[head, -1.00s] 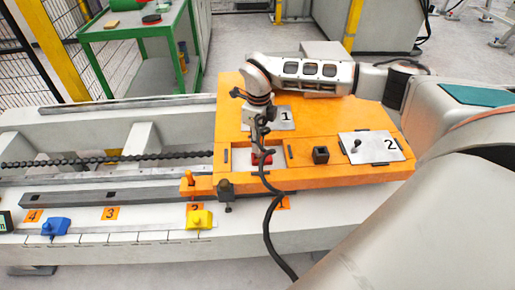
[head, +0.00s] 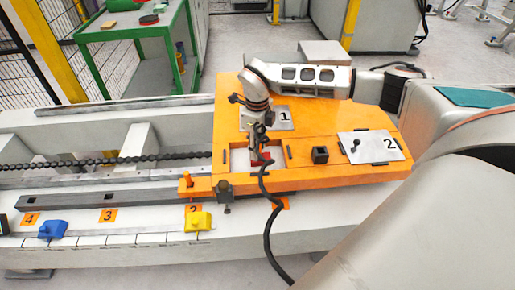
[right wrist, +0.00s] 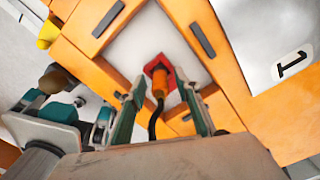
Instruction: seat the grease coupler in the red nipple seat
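The grease coupler (right wrist: 160,86) shows in the right wrist view as a small orange piece with a black hose (head: 264,205) trailing from it. Its far end meets the red nipple seat (right wrist: 150,67), in a pale recess of the orange fixture; how deep it sits I cannot tell. The seat (head: 265,156) also shows in the head view, partly hidden by my gripper. My right gripper (right wrist: 162,97) is over the recess. Its two fingers stand on either side of the coupler with visible gaps, so it looks open. My left gripper is not in view.
The orange fixture (head: 345,178) carries plate 1 (head: 283,124), plate 2 (head: 372,147) and a black square socket (head: 320,155). An orange peg (head: 186,184) stands at its left corner. Blue (head: 52,230) and yellow (head: 198,221) blocks sit on the front ledge. The hose hangs over the front edge.

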